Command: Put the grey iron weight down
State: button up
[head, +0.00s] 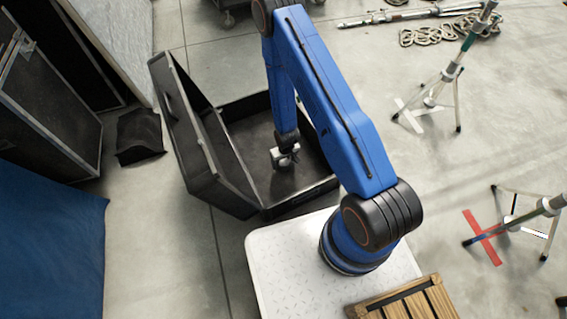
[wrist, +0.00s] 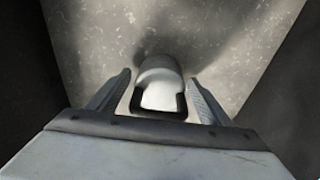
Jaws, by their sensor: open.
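My gripper (head: 285,157) reaches down into the open black case (head: 322,188). In the wrist view my gripper (wrist: 158,98) is open, with one finger on each side of the grey iron weight (wrist: 160,72). The weight's pale, rounded top shows between the fingers, and small dark gaps show beside it. Its lower part is hidden. The scuffed grey bottom of the case shows beyond it. In the head view my gripper and arm hide most of the weight.
The case lid (head: 180,135) stands raised on the left. A wooden crate (head: 410,303) sits on my white deck (head: 275,255). Light stands (head: 440,85) and a red floor cross (head: 484,238) are on the right. A small black bag (head: 139,135) lies left of the case.

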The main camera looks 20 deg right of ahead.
notch_tip(320, 180, up, 11)
jog(key=s, duration=0.1)
notch_tip(320, 180, up, 18)
jog(key=r, duration=0.1)
send_over(285, 163)
jog(key=w+d, duration=0.1)
jog(key=w, duration=0.2)
jog(key=s+d+r+m+t, duration=0.1)
jog(key=s+r, duration=0.1)
jog(key=r, duration=0.7)
jog(key=s+d+r+t, duration=0.1)
jog(key=s+d+r, duration=0.1)
jog(key=r, duration=0.7)
jog(key=s+d+r, duration=0.2)
jog(key=s+r, duration=0.9)
jog(key=s, duration=0.1)
jog(key=s+d+r+m+t, duration=0.1)
jog(key=s+r, duration=0.9)
jog(key=s, duration=0.3)
jog(key=shift+s+d+r, duration=0.15)
jog(key=shift+d+r, duration=0.2)
